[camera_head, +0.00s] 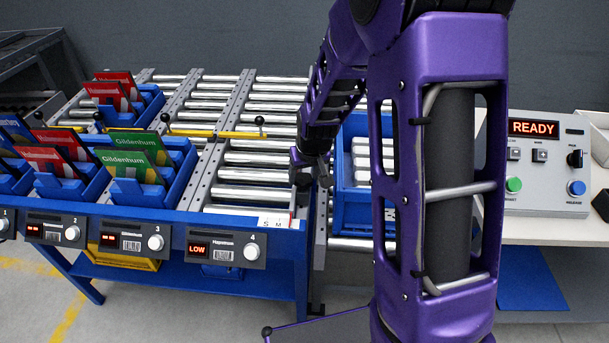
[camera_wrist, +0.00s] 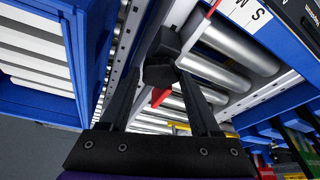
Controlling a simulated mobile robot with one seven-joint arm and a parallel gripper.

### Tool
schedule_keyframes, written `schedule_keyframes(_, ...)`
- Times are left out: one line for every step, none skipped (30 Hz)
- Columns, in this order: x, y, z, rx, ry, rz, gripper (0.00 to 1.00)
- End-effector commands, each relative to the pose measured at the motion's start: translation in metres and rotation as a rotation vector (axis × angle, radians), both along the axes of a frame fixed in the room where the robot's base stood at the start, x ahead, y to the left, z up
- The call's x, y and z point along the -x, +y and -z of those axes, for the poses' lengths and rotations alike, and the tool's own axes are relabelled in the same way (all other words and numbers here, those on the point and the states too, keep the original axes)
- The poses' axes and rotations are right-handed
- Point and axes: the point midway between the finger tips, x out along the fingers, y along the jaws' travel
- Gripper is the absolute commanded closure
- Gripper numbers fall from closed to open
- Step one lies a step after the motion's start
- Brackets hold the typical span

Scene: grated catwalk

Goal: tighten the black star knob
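A black knob-like part (camera_wrist: 160,72) shows between the tips of my gripper's fingers in the wrist view, over the metal side rail of the roller conveyor. Its star shape is not clear from this angle. My gripper (camera_wrist: 159,85) has its two black fingers spread at the base and on either side of this part at the tips. Whether they touch it cannot be told. In the head view my gripper (camera_head: 312,178) points down at the conveyor's front right corner, and the knob is largely hidden by it.
A red strip (camera_wrist: 207,13) stands beside the white S M label (camera_head: 279,222). A blue tote (camera_head: 353,200) is close on the right. Blue bins with seed packets (camera_head: 130,158) stand left. A control box reading READY (camera_head: 534,128) stands far right. Bare rollers (camera_head: 250,178) lie left of the gripper.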

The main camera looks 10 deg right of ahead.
Motion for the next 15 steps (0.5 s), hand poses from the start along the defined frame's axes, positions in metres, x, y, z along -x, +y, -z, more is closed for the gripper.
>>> schedule_keyframes(-0.0002, -0.0001, -0.0002, 0.0, 0.0, 0.0, 0.26)
schedule_keyframes(-0.0001, -0.0001, -0.0001, 0.0, 0.0, -0.001, 0.2)
schedule_keyframes(-0.0001, -0.0001, -0.0001, 0.0, 0.0, -0.001, 0.13)
schedule_keyframes(-0.0001, -0.0001, -0.0001, 0.0, 0.0, -0.001, 0.12)
schedule_keyframes(-0.0001, 0.0, -0.0001, 0.0, 0.0, -0.001, 0.12)
schedule_keyframes(-0.0001, 0.0, 0.0, 0.0, 0.0, -0.001, 0.12)
schedule_keyframes(-0.0001, 0.0, 0.0, 0.001, 0.0, -0.002, 0.12)
schedule_keyframes(0.0, 0.0, 0.0, 0.001, 0.0, -0.002, 0.12)
schedule_keyframes(0.0, 0.0, 0.0, 0.001, 0.0, -0.002, 0.12)
schedule_keyframes(0.0, 0.0, 0.0, 0.001, 0.0, -0.002, 0.12)
schedule_keyframes(0.0, 0.0, -0.0001, 0.001, 0.0, -0.002, 0.12)
schedule_keyframes(0.0002, 0.0, -0.0007, 0.001, 0.0, -0.002, 0.12)
schedule_keyframes(0.0004, 0.0, -0.0018, 0.001, 0.0, -0.002, 0.12)
schedule_keyframes(0.0008, -0.0001, -0.0033, 0.001, -0.001, -0.002, 0.12)
schedule_keyframes(0.0018, -0.0002, -0.0063, 0.001, -0.001, -0.002, 0.12)
